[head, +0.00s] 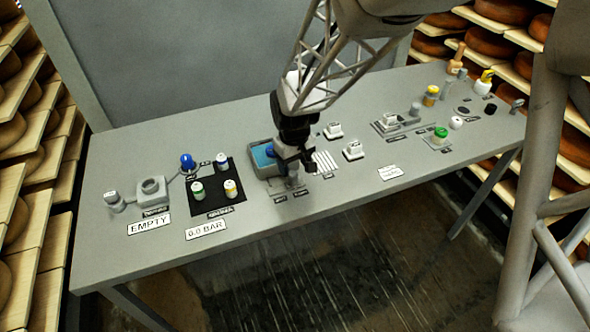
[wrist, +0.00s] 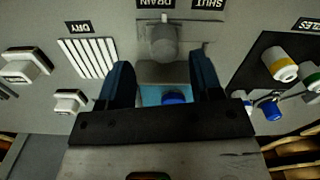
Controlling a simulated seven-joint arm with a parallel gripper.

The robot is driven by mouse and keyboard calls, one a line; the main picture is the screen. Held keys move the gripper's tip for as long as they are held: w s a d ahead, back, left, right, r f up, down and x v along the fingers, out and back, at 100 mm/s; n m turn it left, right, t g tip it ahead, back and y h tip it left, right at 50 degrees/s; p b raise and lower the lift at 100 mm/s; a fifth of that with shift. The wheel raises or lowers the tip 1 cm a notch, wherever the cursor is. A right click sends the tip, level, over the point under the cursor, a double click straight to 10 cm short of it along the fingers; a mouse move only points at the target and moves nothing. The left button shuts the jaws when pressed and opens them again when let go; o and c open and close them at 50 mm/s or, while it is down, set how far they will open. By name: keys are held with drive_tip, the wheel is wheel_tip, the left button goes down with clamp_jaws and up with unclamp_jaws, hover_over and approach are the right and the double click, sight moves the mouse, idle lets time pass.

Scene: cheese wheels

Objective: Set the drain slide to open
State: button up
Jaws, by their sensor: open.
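The drain slide's grey round knob (wrist: 163,44) stands on a light grey plate in the upper middle of the wrist view, nearer the DRAIN label (wrist: 155,4) than the SHUT label (wrist: 208,4). In the head view the knob (head: 292,183) is at the front edge of the blue basin (head: 257,166), partly hidden by my gripper. My gripper (head: 292,166) points down over it. In the wrist view its two dark fingers (wrist: 161,68) are apart with nothing held, one on each side of the knob's line. I cannot tell whether they touch the knob.
A black mat (head: 222,206) with several capped bottles lies left of the basin. A striped drying rack (head: 325,162) and white blocks (head: 353,150) lie to the right. A blue item (wrist: 174,97) sits in the basin. The table's front edge strip is mostly clear.

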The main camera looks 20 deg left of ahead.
sight(295, 173)
drive_tip(key=shift+r, duration=1.5)
drive_tip(key=shift+d, duration=0.1)
drive_tip(key=shift+d+r, duration=0.2)
drive_tip(key=shift+d, duration=0.1)
drive_tip(key=s+d+r+m, duration=0.15)
drive_tip(key=d+r, duration=0.25)
drive_tip(key=d, duration=0.4)
drive_tip(key=s+d+r+m+t, duration=0.15)
drive_tip(key=d+r, duration=0.25)
drive_tip(key=d, duration=0.4)
drive_tip(key=d+r+m, duration=0.2)
drive_tip(key=d+r, duration=0.2)
drive_tip(key=d, duration=0.4)
drive_tip(key=s+d+r+m, duration=0.2)
drive_tip(key=s+d+m, duration=0.1)
drive_tip(key=s+d, duration=0.5)
drive_tip(key=s+d+r+m+t, duration=0.1)
drive_tip(key=s+d+r+m, duration=0.1)
drive_tip(key=s+d, duration=0.6)
drive_tip(key=shift+d+r+m, duration=0.3)
drive_tip(key=shift+d+m, duration=0.4)
drive_tip(key=shift+d, duration=0.5)
